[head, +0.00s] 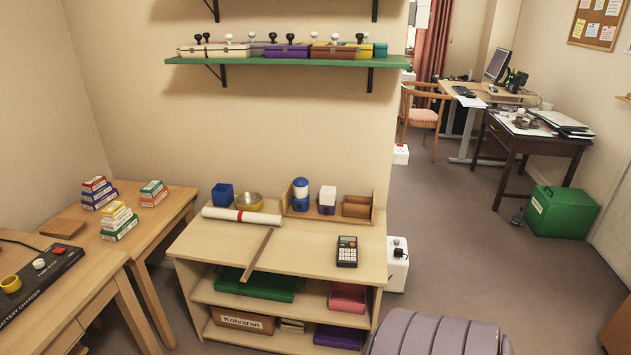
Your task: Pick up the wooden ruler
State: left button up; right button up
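The wooden ruler (258,254) is a long, thin brown strip on the top of the light wooden shelf unit (312,257) in the middle of the head view. It lies at a slant, and its near end sticks out past the unit's front edge. Its far end is close to a white roll with a red band (241,215). Neither of my grippers is in view.
A calculator (347,251) lies right of the ruler. A purple ribbed object (435,335) is at the front right. A wooden desk (152,233) stands left.

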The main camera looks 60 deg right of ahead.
aim_at(256, 255)
jog(key=i+z, duration=0.1)
jog(key=z, duration=1.45)
